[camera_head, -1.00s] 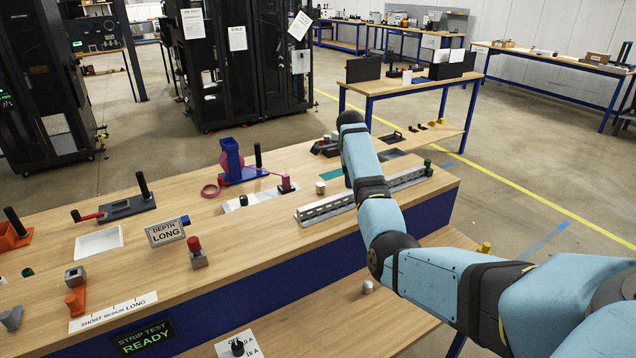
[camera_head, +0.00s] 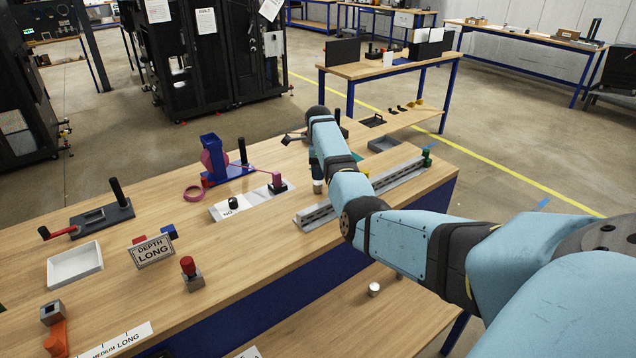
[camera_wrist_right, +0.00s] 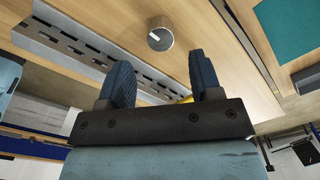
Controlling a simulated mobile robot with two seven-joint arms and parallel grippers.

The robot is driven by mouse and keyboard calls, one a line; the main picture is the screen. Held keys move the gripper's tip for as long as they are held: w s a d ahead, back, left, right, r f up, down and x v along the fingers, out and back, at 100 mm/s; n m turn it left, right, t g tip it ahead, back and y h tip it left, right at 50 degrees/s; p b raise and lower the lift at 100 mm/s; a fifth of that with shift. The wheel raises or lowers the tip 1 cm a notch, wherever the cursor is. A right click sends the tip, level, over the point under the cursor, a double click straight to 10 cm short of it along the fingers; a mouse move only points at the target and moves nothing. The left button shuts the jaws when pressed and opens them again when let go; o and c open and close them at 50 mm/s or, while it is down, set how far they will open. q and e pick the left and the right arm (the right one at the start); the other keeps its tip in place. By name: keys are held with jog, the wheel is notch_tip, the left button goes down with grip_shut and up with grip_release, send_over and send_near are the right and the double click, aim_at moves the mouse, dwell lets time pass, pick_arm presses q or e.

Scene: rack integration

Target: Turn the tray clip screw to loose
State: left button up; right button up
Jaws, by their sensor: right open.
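A short, round metal knob (camera_wrist_right: 160,36) with a pale line on its top, which looks like the clip screw, stands on the wooden top in the right wrist view. In the head view a small pale cylinder (camera_head: 318,187) beside the slotted rail looks like the same piece. My right gripper (camera_wrist_right: 160,76) is open and empty, its two dark blue fingers apart, with the knob ahead of the gap and not between them. In the head view my right arm reaches over the bench, and its gripper (camera_head: 316,168) is small and partly hidden close above the cylinder. My left gripper is not in view.
The slotted metal rail (camera_head: 362,193) lies along the bench's front edge, close to my right gripper. A teal pad (camera_wrist_right: 288,27) lies right of the knob. A blue-and-pink fixture (camera_head: 216,160) and a white strip with a black knob (camera_head: 233,203) stand to the left.

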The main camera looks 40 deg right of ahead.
aim_at(318, 182)
notch_tip(318, 182, down, 6)
jog(key=shift+f, duration=0.1)
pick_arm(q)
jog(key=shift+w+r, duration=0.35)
pick_arm(e)
jog(key=shift+c, duration=0.4)
jog(key=c, duration=0.9)
jog(key=shift+o, duration=0.2)
